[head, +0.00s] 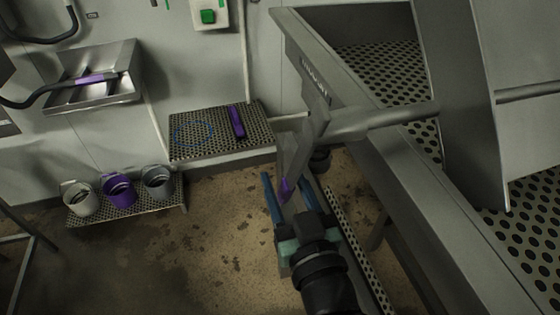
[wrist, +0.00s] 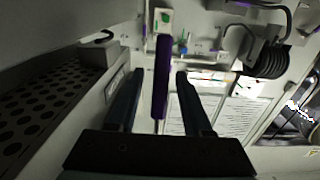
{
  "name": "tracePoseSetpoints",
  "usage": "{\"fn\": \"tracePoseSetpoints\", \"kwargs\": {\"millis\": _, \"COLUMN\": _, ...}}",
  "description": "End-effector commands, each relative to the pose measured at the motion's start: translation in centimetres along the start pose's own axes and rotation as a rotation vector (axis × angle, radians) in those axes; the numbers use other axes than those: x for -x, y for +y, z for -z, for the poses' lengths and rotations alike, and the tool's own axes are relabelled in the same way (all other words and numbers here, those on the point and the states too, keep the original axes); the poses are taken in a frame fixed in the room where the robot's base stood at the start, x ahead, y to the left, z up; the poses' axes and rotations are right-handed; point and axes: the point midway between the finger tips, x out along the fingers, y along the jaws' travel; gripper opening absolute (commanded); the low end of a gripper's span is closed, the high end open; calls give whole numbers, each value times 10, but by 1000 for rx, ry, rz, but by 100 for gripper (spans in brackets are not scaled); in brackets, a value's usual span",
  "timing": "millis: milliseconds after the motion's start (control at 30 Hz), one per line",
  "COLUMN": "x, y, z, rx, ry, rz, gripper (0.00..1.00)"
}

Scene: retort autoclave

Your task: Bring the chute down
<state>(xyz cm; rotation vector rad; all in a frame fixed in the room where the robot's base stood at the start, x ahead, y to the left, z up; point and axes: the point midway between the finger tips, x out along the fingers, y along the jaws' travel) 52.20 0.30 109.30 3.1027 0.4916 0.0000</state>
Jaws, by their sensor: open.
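The shaft meets a tall grey metal plate (head: 457,90), which looks like the chute, standing steeply over a perforated bed. In the wrist view, the purple grip (wrist: 161,78) stands upright between the fingers (wrist: 159,82), with a visible gap on each side. Whether it touches a finger lower down I cannot tell.
The perforated metal bed (head: 388,69) fills the right, its solid rim close to my arm. Several cups, one purple (head: 119,190), stand on a low rack. The brown floor (head: 215,240) left of my arm is clear.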

Motion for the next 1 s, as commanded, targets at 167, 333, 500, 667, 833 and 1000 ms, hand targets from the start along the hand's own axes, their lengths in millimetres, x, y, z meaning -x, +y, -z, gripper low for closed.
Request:
{"fn": "tracePoseSetpoints", "kwargs": {"millis": 167, "x": -20, "y": 0, "z": 1, "rx": 0, "ry": 0, "rz": 0, "gripper": 50}}
{"fn": "tracePoseSetpoints", "kwargs": {"millis": 333, "x": -26, "y": 0, "z": 0, "rx": 0, "ry": 0, "rz": 0, "gripper": 50}}
{"fn": "tracePoseSetpoints", "kwargs": {"millis": 500, "x": -26, "y": 0, "z": 0, "rx": 0, "ry": 0, "rz": 0, "gripper": 50}}
{"fn": "tracePoseSetpoints", "kwargs": {"millis": 667, "x": -26, "y": 0, "z": 0, "rx": 0, "ry": 0, "rz": 0, "gripper": 28}}
{"fn": "tracePoseSetpoints", "kwargs": {"millis": 833, "x": -26, "y": 0, "z": 0, "rx": 0, "ry": 0, "rz": 0, "gripper": 0}}
{"fn": "tracePoseSetpoints", "kwargs": {"millis": 1000, "x": -26, "y": 0, "z": 0, "rx": 0, "ry": 0, "rz": 0, "gripper": 0}}
